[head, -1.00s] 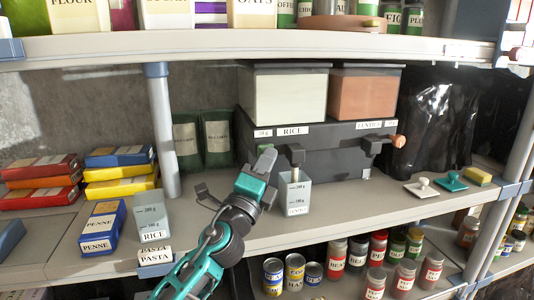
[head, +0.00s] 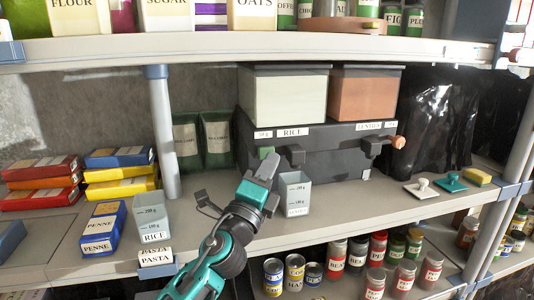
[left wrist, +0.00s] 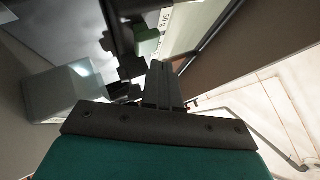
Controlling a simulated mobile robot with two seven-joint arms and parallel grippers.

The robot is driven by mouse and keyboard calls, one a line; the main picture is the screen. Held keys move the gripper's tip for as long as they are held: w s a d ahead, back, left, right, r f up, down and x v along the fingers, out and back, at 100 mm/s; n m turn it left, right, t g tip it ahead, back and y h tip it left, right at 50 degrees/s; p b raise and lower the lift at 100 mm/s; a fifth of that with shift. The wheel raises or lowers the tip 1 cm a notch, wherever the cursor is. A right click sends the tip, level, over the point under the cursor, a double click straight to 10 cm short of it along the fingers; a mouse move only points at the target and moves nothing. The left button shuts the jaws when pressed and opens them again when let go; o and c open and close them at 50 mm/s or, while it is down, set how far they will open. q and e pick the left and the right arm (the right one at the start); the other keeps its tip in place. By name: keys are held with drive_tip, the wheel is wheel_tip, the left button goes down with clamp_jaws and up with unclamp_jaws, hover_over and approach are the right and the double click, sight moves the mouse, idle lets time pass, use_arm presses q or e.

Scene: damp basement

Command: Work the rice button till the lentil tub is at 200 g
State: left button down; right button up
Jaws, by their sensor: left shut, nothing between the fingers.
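The dispenser (head: 310,150) has a bin of pale rice (head: 290,97) and a bin of orange lentils (head: 362,98). The green rice button (head: 267,152) is on its front left, and also shows in the left wrist view (left wrist: 148,46). The lentil tub (head: 297,195), grey and marked 100 g and 200 g, stands upright below the rice spout (head: 295,155); nothing falls into it. Its fill level is not clear. It also shows in the left wrist view (left wrist: 65,95). My left gripper (head: 264,163) is shut and empty, just in front of the button, seemingly apart from it.
A tub labelled RICE (head: 153,217) stands left on the shelf (head: 225,240), beside pasta boxes (head: 102,228). The lentil lever with an orange knob (head: 398,142) is at right.

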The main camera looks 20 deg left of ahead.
use_arm(q)
drive_tip(key=shift+s+d+p, duration=0.2)
drive_tip(key=shift+s+d, duration=0.55)
drive_tip(key=shift+s, duration=0.3)
drive_tip(key=shift+s+d+p, duration=0.15)
drive_tip(key=shift+s+d, duration=0.55)
drive_tip(key=shift+s, duration=0.35)
